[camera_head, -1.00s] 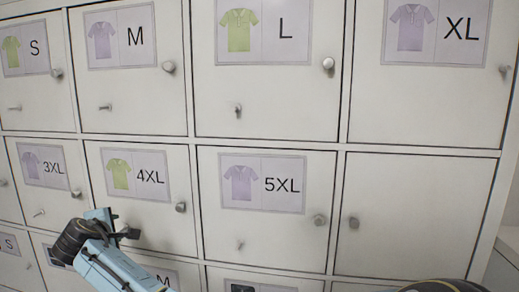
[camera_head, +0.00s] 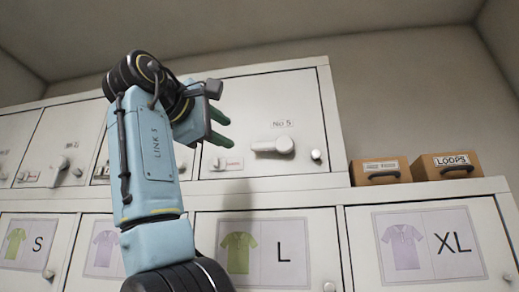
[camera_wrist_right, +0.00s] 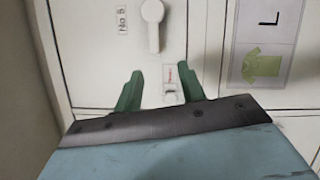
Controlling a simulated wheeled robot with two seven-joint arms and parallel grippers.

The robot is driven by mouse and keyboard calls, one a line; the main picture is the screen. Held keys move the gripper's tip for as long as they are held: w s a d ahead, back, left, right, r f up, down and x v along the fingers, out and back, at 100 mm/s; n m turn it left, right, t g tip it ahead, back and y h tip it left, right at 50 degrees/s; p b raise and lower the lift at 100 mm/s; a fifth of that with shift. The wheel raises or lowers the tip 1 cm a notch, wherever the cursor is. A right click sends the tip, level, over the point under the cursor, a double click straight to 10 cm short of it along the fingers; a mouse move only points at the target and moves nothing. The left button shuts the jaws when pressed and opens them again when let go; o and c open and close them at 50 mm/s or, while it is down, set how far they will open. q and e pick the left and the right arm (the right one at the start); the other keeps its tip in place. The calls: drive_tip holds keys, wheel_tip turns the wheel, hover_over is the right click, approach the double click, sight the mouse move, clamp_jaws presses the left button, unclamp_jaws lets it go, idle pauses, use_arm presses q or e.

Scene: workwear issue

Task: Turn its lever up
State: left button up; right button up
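The No 5 door (camera_head: 245,100) is a white locker door in the upper row, shut. It carries a large grey lever (camera_head: 270,146) with a round hub at its right end; its arm points left, about level. The lever also shows in the wrist view (camera_wrist_right: 153,30). My right gripper (camera_head: 218,127) is raised before the door's left part, green fingers apart and empty. My left gripper is out of view.
Two brown boxes (camera_head: 380,171) (camera_head: 446,165), one marked LOOPS, stand on the ledge right of the upper lockers. Lower doors carry shirt pictures and size letters such as L (camera_head: 265,250) and XL (camera_head: 425,240). Other upper lockers (camera_head: 62,150) stand to the left.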

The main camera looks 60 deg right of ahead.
sight(260, 148)
drive_tip(key=d, duration=0.3)
drive_tip(key=d+p, duration=0.1)
drive_tip(key=d, duration=0.3)
drive_tip(key=d+r+p, duration=0.1)
drive_tip(key=d, duration=0.3)
drive_tip(key=shift+s+r, duration=0.1)
drive_tip(key=shift+d+r, duration=0.1)
drive_tip(key=shift+d, duration=0.35)
drive_tip(key=shift+d+p, duration=0.3)
drive_tip(key=shift+d, duration=0.65)
drive_tip(key=shift+d+f, duration=0.15)
drive_tip(key=shift+f, duration=0.05)
drive_tip(key=shift+a+r, duration=0.15)
drive_tip(key=shift+a, duration=0.3)
drive_tip(key=shift+c, duration=0.3)
drive_tip(key=shift+a, duration=0.1)
drive_tip(key=shift+c, duration=1.1)
clamp_jaws()
